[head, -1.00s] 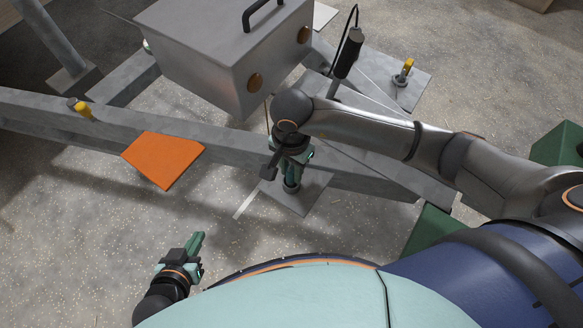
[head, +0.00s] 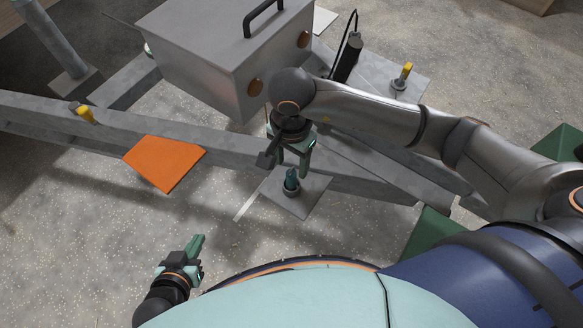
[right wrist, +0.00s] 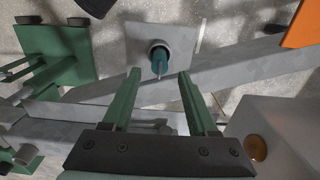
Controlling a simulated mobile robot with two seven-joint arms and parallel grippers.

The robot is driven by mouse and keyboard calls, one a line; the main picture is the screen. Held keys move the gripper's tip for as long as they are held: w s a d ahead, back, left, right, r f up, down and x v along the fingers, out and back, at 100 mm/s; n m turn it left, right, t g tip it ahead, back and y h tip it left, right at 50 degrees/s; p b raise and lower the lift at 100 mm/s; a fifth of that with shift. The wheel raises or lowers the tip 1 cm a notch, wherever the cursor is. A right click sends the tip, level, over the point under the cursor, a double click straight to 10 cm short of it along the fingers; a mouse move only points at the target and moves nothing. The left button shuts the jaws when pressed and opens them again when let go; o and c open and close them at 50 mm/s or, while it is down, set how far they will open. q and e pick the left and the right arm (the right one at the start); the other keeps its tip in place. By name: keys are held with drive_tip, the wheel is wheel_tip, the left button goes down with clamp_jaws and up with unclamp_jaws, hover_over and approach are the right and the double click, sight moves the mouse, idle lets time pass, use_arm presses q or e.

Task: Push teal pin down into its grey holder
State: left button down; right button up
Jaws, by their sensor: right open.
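The teal pin (head: 292,177) stands upright in the round grey holder (head: 290,190), which sits on a flat grey plate (head: 312,196) beside the beam. In the right wrist view the pin (right wrist: 160,66) shows inside the holder's dark ring (right wrist: 157,46), ahead of the fingertips. How deep the pin sits cannot be told exactly. My right gripper (head: 292,160) is open and empty, above and behind the pin. It also shows in the right wrist view (right wrist: 160,75) with its green fingers spread apart. My left gripper (head: 197,246) is low at the left, away from the pin; its fingers look close together.
A grey box (head: 220,60) with a black handle stands behind the right gripper. A long grey beam (head: 225,148) crosses the scene, with an orange plate (head: 165,162) on it. A yellow-handled pin (head: 403,76) stands at the back right. The floor left of the holder is clear.

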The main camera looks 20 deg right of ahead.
wheel_tip(320, 180, up, 5)
drive_tip(key=shift+r, duration=0.1)
drive_tip(key=shift+r+p, duration=0.3)
drive_tip(key=shift+r, duration=0.4)
